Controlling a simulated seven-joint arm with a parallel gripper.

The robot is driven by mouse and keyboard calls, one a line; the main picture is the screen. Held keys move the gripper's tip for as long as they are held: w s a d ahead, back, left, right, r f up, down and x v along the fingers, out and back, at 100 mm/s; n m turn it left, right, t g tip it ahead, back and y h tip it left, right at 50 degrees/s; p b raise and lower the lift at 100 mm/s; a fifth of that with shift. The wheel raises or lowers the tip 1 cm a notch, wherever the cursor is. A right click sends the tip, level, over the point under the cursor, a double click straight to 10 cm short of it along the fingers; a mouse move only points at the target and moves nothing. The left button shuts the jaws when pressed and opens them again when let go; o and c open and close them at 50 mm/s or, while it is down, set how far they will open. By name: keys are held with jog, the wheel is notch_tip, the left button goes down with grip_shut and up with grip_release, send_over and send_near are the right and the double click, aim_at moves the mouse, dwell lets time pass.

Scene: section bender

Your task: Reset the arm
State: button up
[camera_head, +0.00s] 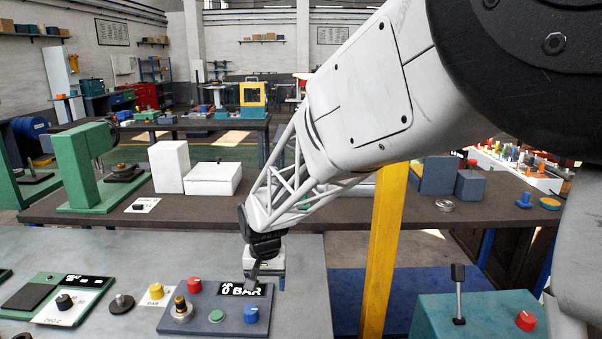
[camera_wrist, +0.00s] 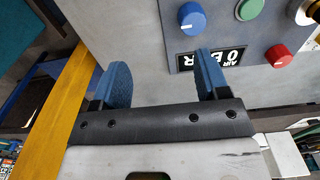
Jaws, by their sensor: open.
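My arm reaches from the upper right down to the grey table on the left in the head view. My gripper (camera_head: 266,282) is just over a blue-grey control panel (camera_head: 200,325), in front of its "0 BAR" display. In the wrist view my gripper (camera_wrist: 163,72) shows two blue fingers spread apart with nothing between them. The panel carries a blue knob (camera_head: 250,314), a green button (camera_head: 217,316), a red knob (camera_head: 194,285) and a brass-and-black knob (camera_head: 181,308). The blue knob (camera_wrist: 192,18) and red knob (camera_wrist: 278,56) lie beyond the fingertips in the wrist view.
A yellow post (camera_head: 383,250) stands right of my gripper. A teal box with a lever (camera_head: 458,290) is at the lower right. Left of the panel are a yellow knob (camera_head: 157,292) and a green-edged panel (camera_head: 60,299). A dark table (camera_head: 330,211) with a green machine (camera_head: 86,165) stands behind.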

jog(key=s+d+r+t, duration=0.1)
jog(key=s+d+r, duration=0.5)
jog(key=s+d, duration=0.4)
jog(key=s+d+r+t, duration=0.1)
jog(key=s+d+r, duration=0.5)
jog(key=s+d, duration=1.1)
jog(key=s, duration=0.1)
jog(key=shift+s+d+f, duration=0.15)
jog(key=shift+d, duration=0.05)
dwell(1.1)
